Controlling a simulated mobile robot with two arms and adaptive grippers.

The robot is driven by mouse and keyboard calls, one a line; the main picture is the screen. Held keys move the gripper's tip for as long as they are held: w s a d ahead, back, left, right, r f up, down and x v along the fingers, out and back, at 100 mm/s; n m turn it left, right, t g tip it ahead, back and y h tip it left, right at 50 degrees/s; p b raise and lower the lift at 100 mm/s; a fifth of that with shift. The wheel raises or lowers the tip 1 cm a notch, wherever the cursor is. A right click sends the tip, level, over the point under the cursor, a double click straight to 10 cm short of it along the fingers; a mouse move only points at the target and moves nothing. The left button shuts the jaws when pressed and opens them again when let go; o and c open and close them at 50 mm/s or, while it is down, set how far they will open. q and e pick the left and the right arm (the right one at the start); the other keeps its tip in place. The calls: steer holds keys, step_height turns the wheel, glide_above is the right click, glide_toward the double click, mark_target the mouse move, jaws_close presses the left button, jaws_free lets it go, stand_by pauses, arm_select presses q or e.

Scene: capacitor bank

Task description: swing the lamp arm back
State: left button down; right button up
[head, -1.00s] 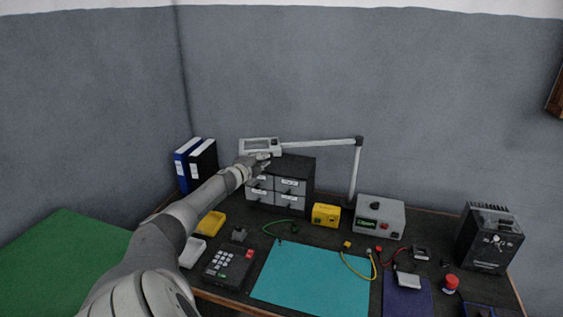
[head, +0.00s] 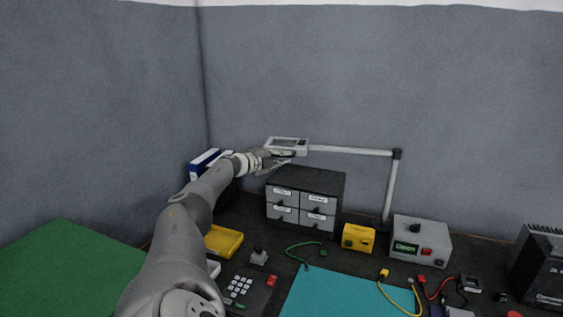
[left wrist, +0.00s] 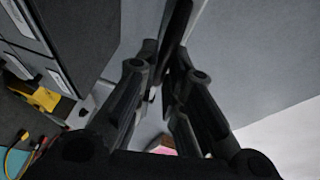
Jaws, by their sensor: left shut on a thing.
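The lamp has a white rectangular head (head: 287,144) at the left end of a pale, nearly level arm (head: 350,151), which joins an upright post (head: 391,188) at the right. The head hangs above and behind the drawer cabinet. My left gripper (head: 284,158) reaches in from the left and is shut on the lamp head at its near lower edge. In the left wrist view the dark fingers (left wrist: 165,70) are close together, and what lies between them is hard to make out. My right gripper is not in view.
The drawer cabinet (head: 308,182) stands just below the lamp head; it also shows in the left wrist view (left wrist: 58,32). Blue and black binders (head: 203,160) are partly behind my arm. A yellow box (head: 358,238) and a grey power supply (head: 421,241) stand near the post. The wall behind is bare.

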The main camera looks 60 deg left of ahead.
arm_select(q)
steer(key=shift+a+r, duration=0.25)
steer(key=shift+r, duration=0.1)
